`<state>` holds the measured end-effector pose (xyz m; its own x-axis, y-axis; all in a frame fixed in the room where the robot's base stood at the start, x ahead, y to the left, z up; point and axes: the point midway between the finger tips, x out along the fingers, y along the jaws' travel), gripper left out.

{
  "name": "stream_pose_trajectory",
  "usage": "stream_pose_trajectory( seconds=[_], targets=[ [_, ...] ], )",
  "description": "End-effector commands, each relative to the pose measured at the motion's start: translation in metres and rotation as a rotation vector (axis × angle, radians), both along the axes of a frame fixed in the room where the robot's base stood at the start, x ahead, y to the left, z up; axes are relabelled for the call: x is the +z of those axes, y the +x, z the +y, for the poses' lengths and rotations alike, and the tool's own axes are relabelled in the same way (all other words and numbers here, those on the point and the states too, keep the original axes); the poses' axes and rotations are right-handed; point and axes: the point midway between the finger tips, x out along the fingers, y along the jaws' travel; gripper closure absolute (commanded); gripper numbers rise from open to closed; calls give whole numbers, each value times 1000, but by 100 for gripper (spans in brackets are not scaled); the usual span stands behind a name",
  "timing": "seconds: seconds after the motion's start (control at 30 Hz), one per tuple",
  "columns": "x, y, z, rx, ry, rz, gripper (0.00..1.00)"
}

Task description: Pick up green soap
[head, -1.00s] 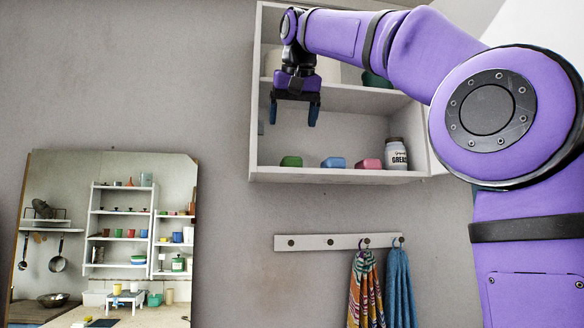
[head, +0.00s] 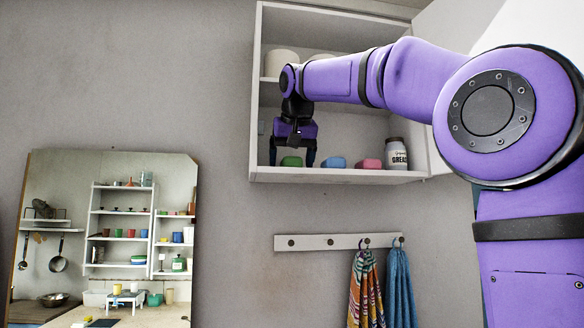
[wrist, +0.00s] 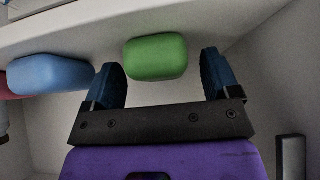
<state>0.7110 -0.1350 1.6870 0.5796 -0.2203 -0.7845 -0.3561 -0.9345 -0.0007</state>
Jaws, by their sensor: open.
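The green soap (head: 291,161) lies on the lower shelf of the white wall cabinet, at the left end of a row. My gripper (head: 293,160) points down over it, with one blue fingertip on each side of the soap in the head view. In the wrist view my gripper (wrist: 162,80) is open, and the green soap (wrist: 157,57) shows between and a little beyond the fingertips. I cannot tell whether the fingers reach around the soap's full depth.
A blue soap (head: 333,163) sits close to the right of my gripper, near the left finger in the wrist view (wrist: 50,74). A pink soap (head: 369,164) and a labelled jar (head: 397,154) stand farther right. The cabinet (head: 256,110) has a side wall at left and an upper shelf above.

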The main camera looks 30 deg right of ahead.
Motion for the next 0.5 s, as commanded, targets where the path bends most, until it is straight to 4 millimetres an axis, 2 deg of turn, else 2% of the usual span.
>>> stream_pose_trajectory(
  seconds=[0.27,0.5],
  targets=[
    [-2,1,-1,0,0,-1,18],
    [-2,1,-1,0,0,-1,73]
  ],
)
